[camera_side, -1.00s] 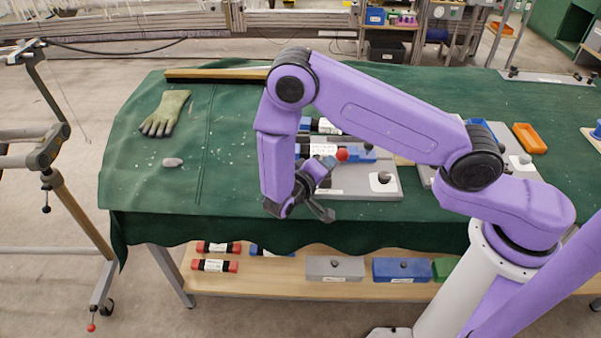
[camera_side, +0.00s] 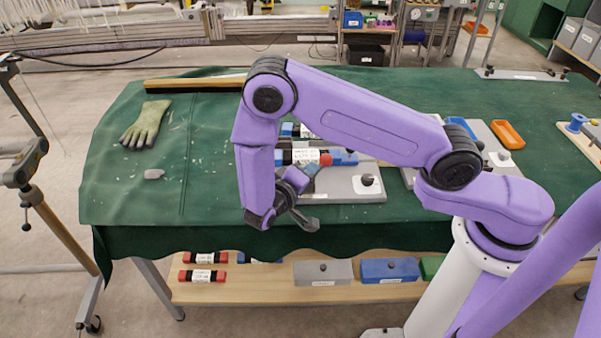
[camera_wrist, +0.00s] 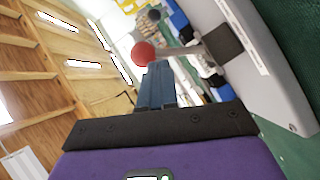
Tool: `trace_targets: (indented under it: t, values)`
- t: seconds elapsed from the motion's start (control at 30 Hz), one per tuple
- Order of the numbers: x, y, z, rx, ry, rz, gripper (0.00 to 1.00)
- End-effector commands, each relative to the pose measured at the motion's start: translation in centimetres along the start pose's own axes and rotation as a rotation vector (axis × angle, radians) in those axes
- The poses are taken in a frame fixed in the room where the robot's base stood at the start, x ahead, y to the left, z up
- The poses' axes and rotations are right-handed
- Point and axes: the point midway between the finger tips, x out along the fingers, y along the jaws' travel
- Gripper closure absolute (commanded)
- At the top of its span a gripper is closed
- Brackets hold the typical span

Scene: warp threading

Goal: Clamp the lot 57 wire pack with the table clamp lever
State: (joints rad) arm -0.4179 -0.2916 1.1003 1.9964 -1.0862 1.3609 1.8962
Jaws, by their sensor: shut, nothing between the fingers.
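My gripper (camera_side: 313,169) is shut and empty, just below and left of the clamp lever's red ball (camera_side: 325,159) in the side view. In the wrist view my closed fingers (camera_wrist: 156,72) point at the red ball (camera_wrist: 143,54), their tips at or very near it; I cannot tell whether they touch. The grey lever rod (camera_wrist: 185,50) runs from the ball to a dark block on the grey clamp plate (camera_wrist: 265,65). On this plate (camera_side: 340,192) lies a black wire pack with blue ends and a white label (camera_side: 305,155). Its lot number is unreadable, and my wrist partly hides it.
Another blue-ended pack (camera_side: 289,130) lies behind. A glove (camera_side: 147,124) and a grey lump (camera_side: 154,174) lie on the green cloth at left, which has free room. An orange tray (camera_side: 508,134) is at right. The shelf below holds red-ended packs (camera_side: 203,276) and blocks.

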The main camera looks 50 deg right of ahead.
Motion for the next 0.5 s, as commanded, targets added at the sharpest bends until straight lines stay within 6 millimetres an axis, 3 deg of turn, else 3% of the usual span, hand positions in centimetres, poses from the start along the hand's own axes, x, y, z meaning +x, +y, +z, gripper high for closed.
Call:
trace_targets:
  t: [0.3,0.5]
  values:
    - [-5.9,0.0,-0.1,0.003,0.007,-0.012,1.00]
    - [-7.9,0.1,-0.1,0.003,0.006,-0.012,1.00]
